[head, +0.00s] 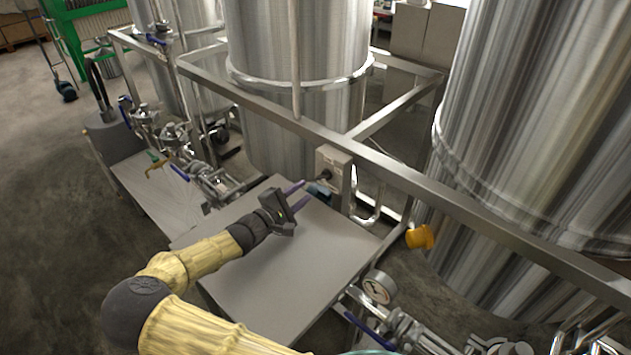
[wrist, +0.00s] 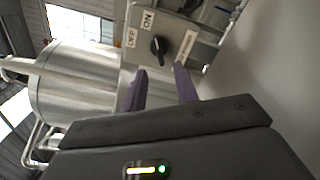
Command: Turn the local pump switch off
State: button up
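The local pump switch is a black rotary knob (wrist: 158,48) on a grey switch box (wrist: 172,28). OFF and ON labels sit beside the knob, and a longer label is too small to read. I cannot tell which label the knob points to. In the head view the switch box (head: 340,160) is fixed by the steel frame rail, above the grey table's far corner. My gripper (head: 303,193) is open, its purple fingers reaching toward the box. In the wrist view the fingertips (wrist: 161,69) lie on either side of and short of the knob, apparently not touching it.
The grey table (head: 290,270) below my arm is bare. The steel frame rail (head: 400,170) runs past the box, with large tanks (head: 295,110) behind. Pipes and blue-handled valves stand at left and front right. A gauge (head: 378,287) and an orange fitting (head: 420,237) are at right.

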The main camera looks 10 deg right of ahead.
aim_at(319, 179)
jog(key=x, duration=0.6)
jog(key=shift+w+d, duration=0.1)
jog(key=shift+w, duration=0.05)
jog(key=shift+p, duration=0.3)
grip_shut()
